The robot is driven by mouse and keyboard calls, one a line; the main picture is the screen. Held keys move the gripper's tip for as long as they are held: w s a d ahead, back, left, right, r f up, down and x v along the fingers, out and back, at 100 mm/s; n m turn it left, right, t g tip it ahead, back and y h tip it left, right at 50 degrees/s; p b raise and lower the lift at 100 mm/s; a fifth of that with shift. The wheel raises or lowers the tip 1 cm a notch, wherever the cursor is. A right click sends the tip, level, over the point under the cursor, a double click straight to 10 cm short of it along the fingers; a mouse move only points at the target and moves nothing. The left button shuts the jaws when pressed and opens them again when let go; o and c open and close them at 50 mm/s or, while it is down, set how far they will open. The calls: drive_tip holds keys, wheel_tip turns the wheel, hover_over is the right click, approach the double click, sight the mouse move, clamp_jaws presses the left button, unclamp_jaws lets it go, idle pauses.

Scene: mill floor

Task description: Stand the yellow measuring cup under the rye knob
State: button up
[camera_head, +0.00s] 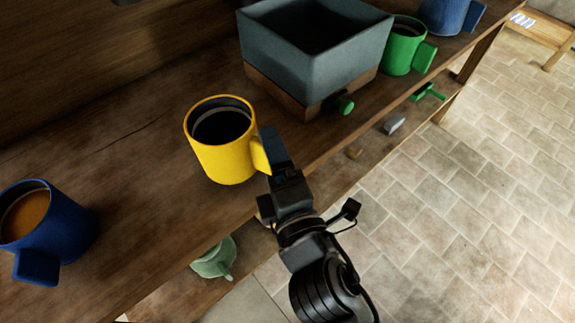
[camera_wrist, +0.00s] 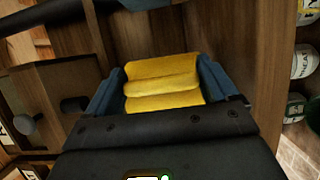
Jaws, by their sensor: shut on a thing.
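The yellow measuring cup (camera_head: 222,158) is upright at the wooden counter in the head view, its dark inside showing. My gripper (camera_head: 269,150) is at its right side, shut on its handle. In the wrist view the yellow handle (camera_wrist: 162,88) fills the space between the blue fingers. I cannot tell whether the cup's base touches the counter. A green knob (camera_head: 347,106) sits on the front of the grey hopper (camera_head: 312,62), up and right of the cup. No readable rye label shows. The wrist view shows a dark knob (camera_wrist: 75,105) and a grey one (camera_wrist: 26,124) at left.
A blue mug (camera_head: 52,243) with orange-brown contents stands at the left. A green mug (camera_head: 403,48) and another blue mug (camera_head: 446,14) stand beyond the hopper. A pale green vessel (camera_head: 215,260) and small items are on a lower shelf. Counter behind the cup is clear.

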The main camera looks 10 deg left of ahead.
sight(237, 174)
drive_tip(key=shift+w+a+f+b, duration=0.15)
drive_tip(key=shift+w+a+b, duration=0.4)
drive_tip(key=shift+a, duration=0.8)
drive_tip(key=shift+w+a+f+b, duration=0.2)
drive_tip(key=shift+w+a+b, duration=0.1)
drive_tip(key=shift+a+b, duration=0.8)
drive_tip(key=shift+w+a+f+b, duration=0.15)
drive_tip(key=shift+w+a+b, duration=0.3)
drive_tip(key=shift+a, duration=1.1)
drive_tip(key=shift+a+f+b, duration=0.15)
drive_tip(key=shift+f+b, duration=0.05)
drive_tip(key=shift+b, duration=0.1)
drive_tip(key=shift+f+b, duration=0.4)
drive_tip(key=shift+f, duration=0.15)
drive_tip(key=o, duration=1.3)
drive_tip(key=v, duration=0.7)
drive_tip(key=shift+s+d+b, duration=0.25)
drive_tip(key=shift+s+b, duration=0.05)
drive_tip(key=shift+b, duration=0.05)
